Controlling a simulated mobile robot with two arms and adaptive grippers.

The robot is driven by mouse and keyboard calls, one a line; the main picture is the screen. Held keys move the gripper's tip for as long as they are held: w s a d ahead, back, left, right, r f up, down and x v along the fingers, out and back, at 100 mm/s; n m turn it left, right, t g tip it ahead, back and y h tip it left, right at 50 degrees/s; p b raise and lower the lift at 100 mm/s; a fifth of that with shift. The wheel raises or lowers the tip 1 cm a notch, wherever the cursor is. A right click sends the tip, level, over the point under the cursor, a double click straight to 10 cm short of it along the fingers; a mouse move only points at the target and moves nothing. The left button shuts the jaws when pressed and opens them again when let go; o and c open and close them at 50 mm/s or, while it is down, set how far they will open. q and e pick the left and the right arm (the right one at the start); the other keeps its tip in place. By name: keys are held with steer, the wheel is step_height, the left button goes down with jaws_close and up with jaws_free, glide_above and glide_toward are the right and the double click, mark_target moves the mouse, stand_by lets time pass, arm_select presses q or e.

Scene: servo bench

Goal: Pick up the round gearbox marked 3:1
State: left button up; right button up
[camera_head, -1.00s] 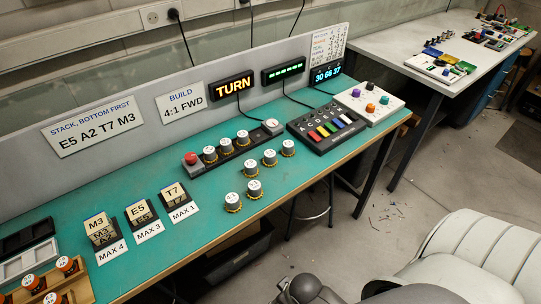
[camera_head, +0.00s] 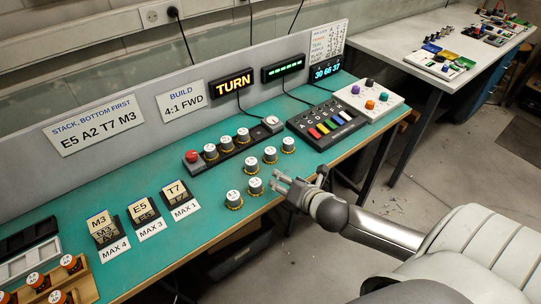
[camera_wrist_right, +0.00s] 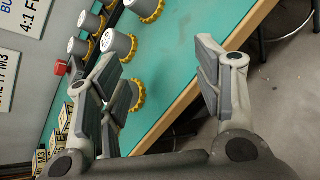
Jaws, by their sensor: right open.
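Several round gearboxes with grey bodies, pale tops and yellow toothed rims stand on the green bench. Two are near the front edge, a left one (camera_head: 233,199) and a right one (camera_head: 255,187). Two more, a left one (camera_head: 270,155) and a right one (camera_head: 288,145), stand farther back. Their top markings are too small to read surely, so I cannot tell which is 3:1. My right gripper (camera_head: 281,182) is open and empty, just right of the front right gearbox. In the right wrist view its fingers (camera_wrist_right: 156,60) are spread, with gearboxes beyond the left finger. My left gripper is not in view.
A dark rail (camera_head: 232,150) with a red button and several seated gearboxes lies behind. A keypad with coloured keys (camera_head: 325,127) and a white knob panel (camera_head: 368,98) stand to the right. Lettered blocks on stands (camera_head: 142,213) are at left. The bench front between is clear.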

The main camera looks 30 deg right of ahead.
mark_target(272, 152)
steer(key=w+d+r+n, duration=0.1)
steer(key=n, duration=0.1)
steer(key=w+d+r+n+t, duration=0.1)
steer(key=n, duration=0.2)
steer(key=w+d+r+n+y, duration=0.1)
steer(key=w+n, duration=0.1)
steer(key=n, duration=0.1)
steer(key=shift+w+d, duration=0.1)
steer(key=shift+w+d+n+t, duration=0.1)
steer(key=shift+w+n+t, duration=0.2)
steer(key=shift+n, duration=0.1)
steer(key=x, duration=0.5)
steer(key=shift+w+p, duration=0.1)
steer(key=shift+p, duration=0.2)
steer(key=shift+w+f, duration=0.2)
steer(key=shift+w, duration=0.25)
steer(key=shift+p+x, duration=0.6)
steer(key=shift+x, duration=1.55)
steer(key=shift+s+f, duration=0.1)
steer(key=c, duration=1.2)
